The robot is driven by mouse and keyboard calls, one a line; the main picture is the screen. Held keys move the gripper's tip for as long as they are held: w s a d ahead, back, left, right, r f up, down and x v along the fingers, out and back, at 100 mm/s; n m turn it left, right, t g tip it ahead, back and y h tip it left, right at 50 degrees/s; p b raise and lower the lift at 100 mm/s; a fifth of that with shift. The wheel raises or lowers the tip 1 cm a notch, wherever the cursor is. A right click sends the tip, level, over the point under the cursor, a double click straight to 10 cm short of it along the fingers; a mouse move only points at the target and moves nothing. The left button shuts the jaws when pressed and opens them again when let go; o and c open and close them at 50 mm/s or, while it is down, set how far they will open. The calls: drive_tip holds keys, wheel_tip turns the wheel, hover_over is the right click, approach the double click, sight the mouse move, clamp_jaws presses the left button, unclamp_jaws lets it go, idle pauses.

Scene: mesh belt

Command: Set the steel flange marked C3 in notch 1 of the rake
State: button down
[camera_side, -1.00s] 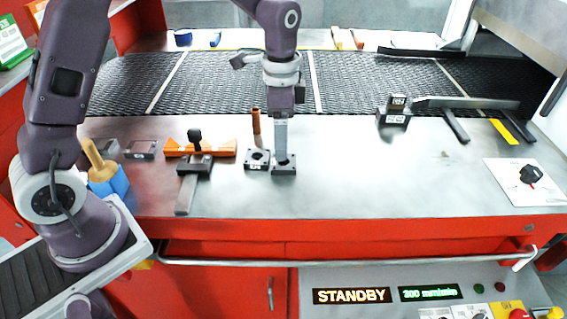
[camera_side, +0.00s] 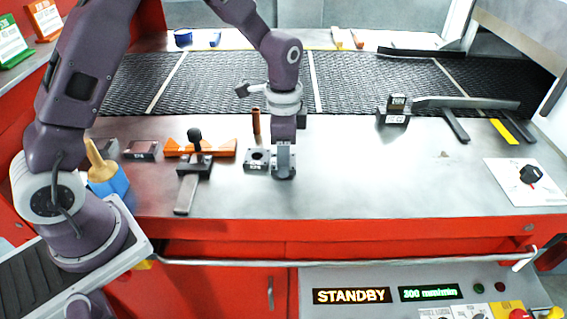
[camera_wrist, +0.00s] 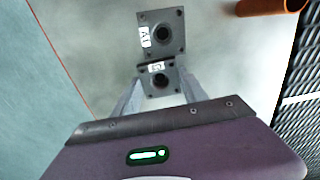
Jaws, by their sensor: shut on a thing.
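My gripper (camera_side: 284,168) points down at the bench and is shut on a square dark steel flange (camera_side: 284,176). In the wrist view this flange (camera_wrist: 159,84) lies between my two fingertips, with a round hole and a white label too small to read surely. It is at bench level; I cannot tell whether it touches the bench. A second similar flange (camera_side: 256,160) lies close to its left, and it also shows in the wrist view (camera_wrist: 162,32). The long grey bar with dark tines (camera_side: 470,102) at right appears to be the rake.
A dark labelled block (camera_side: 393,118) stands at the bar's left end. An orange notched piece (camera_side: 222,147), a black-knobbed tool (camera_side: 190,172) and a copper-coloured tube (camera_side: 256,122) stand left of my gripper. The mesh belt (camera_side: 370,85) runs behind.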

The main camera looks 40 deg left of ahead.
drive_tip(key=a+r+n, duration=0.2)
drive_tip(key=a+r, duration=0.1)
drive_tip(key=r, duration=0.4)
drive_tip(key=a+r+n, duration=0.3)
drive_tip(key=r, duration=0.4)
drive_tip(key=d+f+m, duration=0.1)
drive_tip(key=d+f, duration=0.1)
drive_tip(key=f, duration=0.2)
drive_tip(key=d+f+m, duration=0.2)
drive_tip(key=f, duration=0.3)
drive_tip(key=d+f+m, duration=0.2)
drive_tip(key=f, duration=0.2)
drive_tip(key=shift+f, duration=0.35)
drive_tip(key=shift+f, duration=0.1)
drive_tip(key=c, duration=0.6)
unclamp_jaws()
